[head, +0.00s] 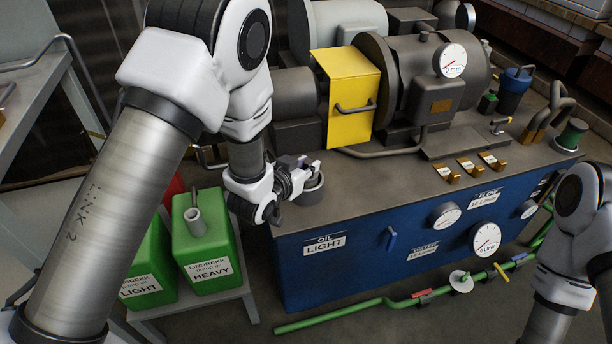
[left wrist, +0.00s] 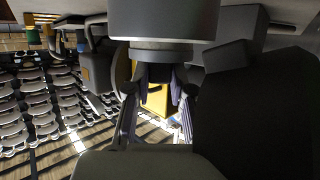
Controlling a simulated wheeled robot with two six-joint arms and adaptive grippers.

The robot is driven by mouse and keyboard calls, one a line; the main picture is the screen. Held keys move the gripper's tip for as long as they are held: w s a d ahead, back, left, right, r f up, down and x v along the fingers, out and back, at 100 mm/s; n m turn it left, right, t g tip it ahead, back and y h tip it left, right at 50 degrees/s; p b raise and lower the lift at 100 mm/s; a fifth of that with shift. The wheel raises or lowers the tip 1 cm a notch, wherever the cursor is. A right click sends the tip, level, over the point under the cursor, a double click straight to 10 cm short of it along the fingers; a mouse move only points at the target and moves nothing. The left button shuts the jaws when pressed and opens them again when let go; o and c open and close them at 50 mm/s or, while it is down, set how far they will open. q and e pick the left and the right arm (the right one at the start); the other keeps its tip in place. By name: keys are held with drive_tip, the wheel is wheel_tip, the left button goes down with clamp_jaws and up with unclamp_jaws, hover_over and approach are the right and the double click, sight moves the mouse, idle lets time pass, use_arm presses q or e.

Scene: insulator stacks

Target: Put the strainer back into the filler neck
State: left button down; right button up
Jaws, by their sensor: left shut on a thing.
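My left gripper (head: 298,172) is at the near left corner of the blue oil unit's top. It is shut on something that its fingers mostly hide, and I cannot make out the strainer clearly. A short grey round neck (head: 314,193), which looks like the filler neck, stands on the corner right at the fingertips. I cannot tell whether the held thing is inside it or just above it. In the left wrist view the gripper's two fingers (left wrist: 158,112) show in dim light, with what they hold unclear. My right gripper is out of view.
The blue oil unit (head: 345,275) carries a yellow box (head: 345,85) and a grey motor (head: 440,90). Two green cans, one marked heavy (head: 207,245) and one marked light (head: 150,265), stand on a low stand at the left. A green pipe (head: 350,314) runs along the front.

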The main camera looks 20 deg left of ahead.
use_arm(q)
drive_tip(key=shift+f, duration=0.75)
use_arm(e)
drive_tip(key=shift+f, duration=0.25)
use_arm(q)
drive_tip(key=shift+f, duration=0.15)
drive_tip(key=c, duration=1)
unclamp_jaws()
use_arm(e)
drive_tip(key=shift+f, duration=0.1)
